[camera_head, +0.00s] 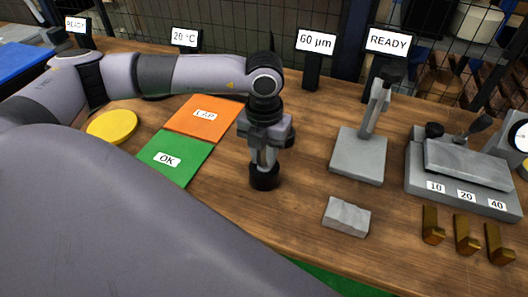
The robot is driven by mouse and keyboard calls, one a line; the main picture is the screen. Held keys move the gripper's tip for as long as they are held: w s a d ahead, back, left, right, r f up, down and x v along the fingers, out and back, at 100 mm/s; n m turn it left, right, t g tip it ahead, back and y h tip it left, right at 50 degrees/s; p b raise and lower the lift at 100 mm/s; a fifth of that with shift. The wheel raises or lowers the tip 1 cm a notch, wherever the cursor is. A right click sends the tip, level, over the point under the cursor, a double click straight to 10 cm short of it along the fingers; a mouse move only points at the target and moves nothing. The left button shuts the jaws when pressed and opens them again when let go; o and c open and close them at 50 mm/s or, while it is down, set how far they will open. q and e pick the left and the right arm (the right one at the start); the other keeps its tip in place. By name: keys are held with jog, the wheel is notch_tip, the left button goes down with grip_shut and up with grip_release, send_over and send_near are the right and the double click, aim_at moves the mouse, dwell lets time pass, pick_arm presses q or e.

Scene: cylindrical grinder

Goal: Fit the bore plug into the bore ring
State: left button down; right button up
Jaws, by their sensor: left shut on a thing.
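My left gripper (264,160) points down over the wooden table, right of the green OK mat. It is shut on a slim grey piece between its fingers, which I take to be the bore plug (264,155); the fingers hide most of it. A short dark cylinder (264,179) shows right at the fingertips. I cannot tell whether it is the bore ring or part of the held piece, nor whether it touches the table. Another dark rounded shape (288,138) shows partly behind the gripper. My right gripper is not in view.
Left of the gripper lie an orange LAP mat (204,117), the green OK mat (172,160) and a yellow disc (112,127). To the right stand a grey stand (358,156), a grey block (346,217), a gauge bench (462,177) and brass blocks (467,236). My large arm link covers the lower left.

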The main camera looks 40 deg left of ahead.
pick_arm(q)
jog(key=c, duration=0.9)
grip_release()
jog(key=shift+r+p, duration=0.3)
jog(key=shift+p, duration=0.05)
notch_tip(320, 180, up, 12)
jog(key=shift+f+b, duration=0.15)
jog(key=shift+b, duration=0.4)
